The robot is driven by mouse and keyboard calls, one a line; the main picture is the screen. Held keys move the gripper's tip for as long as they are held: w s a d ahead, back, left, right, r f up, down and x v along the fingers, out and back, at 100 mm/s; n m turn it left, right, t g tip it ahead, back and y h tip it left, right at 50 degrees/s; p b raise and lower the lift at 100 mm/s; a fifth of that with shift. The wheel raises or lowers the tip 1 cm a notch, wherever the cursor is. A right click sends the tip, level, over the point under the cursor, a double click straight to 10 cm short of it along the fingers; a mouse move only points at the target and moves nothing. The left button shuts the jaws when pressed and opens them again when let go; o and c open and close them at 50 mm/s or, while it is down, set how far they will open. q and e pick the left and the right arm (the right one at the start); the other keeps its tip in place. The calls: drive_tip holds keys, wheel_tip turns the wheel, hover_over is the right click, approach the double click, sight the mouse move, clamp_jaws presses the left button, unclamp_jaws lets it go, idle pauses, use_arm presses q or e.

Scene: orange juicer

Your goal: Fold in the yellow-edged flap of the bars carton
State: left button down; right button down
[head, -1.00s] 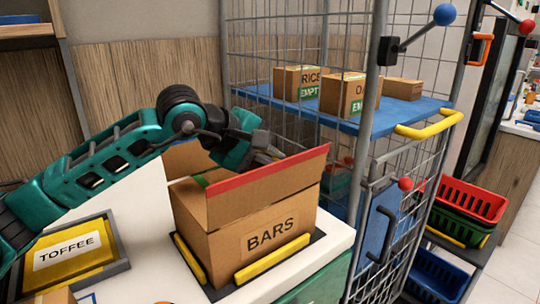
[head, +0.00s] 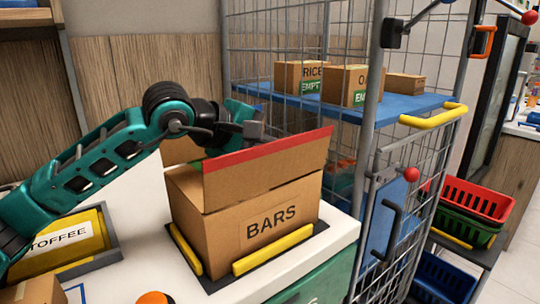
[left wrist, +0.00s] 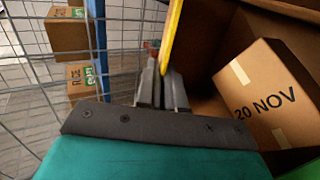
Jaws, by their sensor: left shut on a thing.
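The bars carton (head: 258,238) stands in a dark holder on the white counter. Its red-edged front flap (head: 270,168) stands up and hides part of the carton behind it. My left gripper (left wrist: 160,82) reaches in from the left over the carton, and its fingertips are hidden in the head view. In the left wrist view its fingers are shut at the lower end of the yellow-edged flap (left wrist: 171,36), which is seen nearly edge-on. A box marked 20 NOV (left wrist: 265,95) lies inside the carton. My right gripper is not in view.
The holder has yellow bars (head: 273,249). A wire cage (head: 300,40) with small cartons on a blue shelf (head: 400,107) stands close behind and right. A yellow toffee box (head: 60,240) lies in a tray at left. Red and green baskets (head: 478,202) are at right.

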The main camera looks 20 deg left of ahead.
use_arm(q)
drive_tip(key=c, duration=1.3)
unclamp_jaws()
drive_tip(key=shift+c, duration=0.2)
drive_tip(key=v, duration=1.3)
